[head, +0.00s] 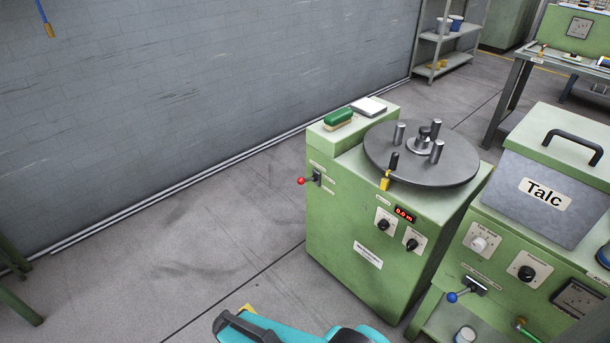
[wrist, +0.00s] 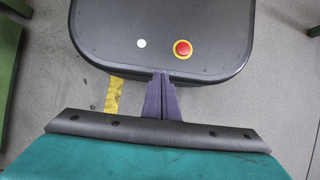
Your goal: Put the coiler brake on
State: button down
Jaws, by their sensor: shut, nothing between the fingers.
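The coiler is a green cabinet (head: 340,225) with a round grey turntable (head: 430,172) on top that carries several upright pegs. A lever with a black grip and yellow base (head: 386,180) stands at the turntable's front left edge. A second lever with a red ball (head: 301,181) sticks out to the left from a dark plate on the cabinet. Their labels are too small to read, so I cannot tell which is the brake. My gripper (wrist: 161,80) is shut and empty in the wrist view, away from the coiler. In the head view only my teal arm shows, at the bottom.
A green-handled brush (head: 338,118) and a white pad (head: 368,107) lie on the coiler's back ledge. A Talc box (head: 548,200) stands on the machine at right, which has a blue-ball lever (head: 452,297). Floor (head: 200,250) left of the coiler is clear.

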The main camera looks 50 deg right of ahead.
jog(key=shift+w, duration=0.1)
jog(key=w+d+r+m+t+y+b, duration=0.15)
jog(key=w+d, duration=0.25)
jog(key=w, duration=0.4)
jog(key=w+d+r+t+y+b, duration=0.1)
jog(key=w+d+r+t+y, duration=0.2)
jog(key=w, duration=0.6)
jog(key=w+d+r+t+b, duration=0.1)
jog(key=w+d+r+t, duration=0.2)
jog(key=w+d+r, duration=0.35)
jog(key=w+d+r+t, duration=0.3)
jog(key=w+d, duration=0.1)
jog(key=d, duration=0.5)
jog(key=s+d+r+t+h+b, duration=0.1)
jog(key=d+r+t, duration=0.3)
jog(key=d+r, duration=0.9)
jog(key=s+d+r+t+h+b, duration=0.1)
jog(key=s+d+r+t+h, duration=0.2)
jog(key=d+r, duration=0.9)
jog(key=d+t, duration=0.1)
jog(key=d, duration=0.7)
jog(key=shift+d+r+m+b, duration=0.35)
jog(key=shift+d, duration=0.05)
jog(key=shift+h, duration=0.25)
